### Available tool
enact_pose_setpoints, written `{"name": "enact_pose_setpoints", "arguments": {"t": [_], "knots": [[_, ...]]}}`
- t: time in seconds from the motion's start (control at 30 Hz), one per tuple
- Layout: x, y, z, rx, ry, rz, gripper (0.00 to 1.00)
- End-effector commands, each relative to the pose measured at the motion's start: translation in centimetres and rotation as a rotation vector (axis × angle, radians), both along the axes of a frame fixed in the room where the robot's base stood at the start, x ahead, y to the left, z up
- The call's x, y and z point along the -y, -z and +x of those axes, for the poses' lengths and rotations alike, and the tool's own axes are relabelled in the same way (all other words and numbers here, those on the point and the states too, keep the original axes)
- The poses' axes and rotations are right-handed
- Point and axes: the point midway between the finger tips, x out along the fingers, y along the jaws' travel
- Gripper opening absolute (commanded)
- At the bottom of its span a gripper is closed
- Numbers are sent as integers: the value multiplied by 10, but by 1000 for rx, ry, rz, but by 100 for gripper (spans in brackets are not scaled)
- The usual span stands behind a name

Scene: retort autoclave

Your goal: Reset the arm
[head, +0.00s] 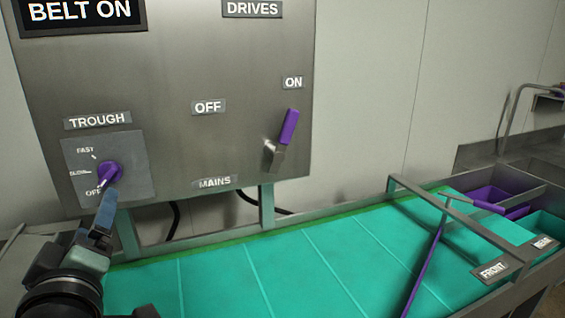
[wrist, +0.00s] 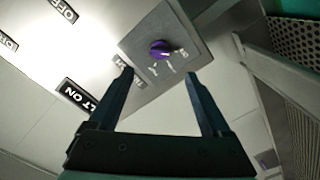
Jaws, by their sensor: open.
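My gripper (head: 103,200) is at the lower left of the head view, just below the purple trough knob (head: 110,173). In the wrist view my gripper (wrist: 158,76) has its two dark fingers spread, with nothing between them. The purple knob (wrist: 160,49) shows beyond the fingertips on its grey plate (wrist: 180,30), and the fingers look apart from it. The plate is marked FAST, SLOW and OFF. I cannot tell for certain which mark the knob points at.
The metal control panel (head: 215,70) carries a BELT ON sign (head: 80,12) and a mains lever (head: 287,130) with its purple handle up towards ON. Below runs a green belt (head: 300,260) with a metal rail (head: 450,225) over it. Purple and green bins stand at right.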

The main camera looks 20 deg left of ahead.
Motion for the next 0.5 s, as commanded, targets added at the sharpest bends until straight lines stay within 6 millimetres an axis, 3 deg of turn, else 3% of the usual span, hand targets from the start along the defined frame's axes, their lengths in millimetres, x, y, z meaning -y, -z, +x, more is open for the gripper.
{"name": "enact_pose_setpoints", "arguments": {"t": [0.13, 0.27, 0.37, 0.5], "knots": [[6, -6, 6, 1, 15, 20, 82], [42, -35, 32, 11, 88, 128, 82], [93, -75, 59, 35, 175, 276, 82], [182, -134, 82, 102, 287, 509, 82]]}}
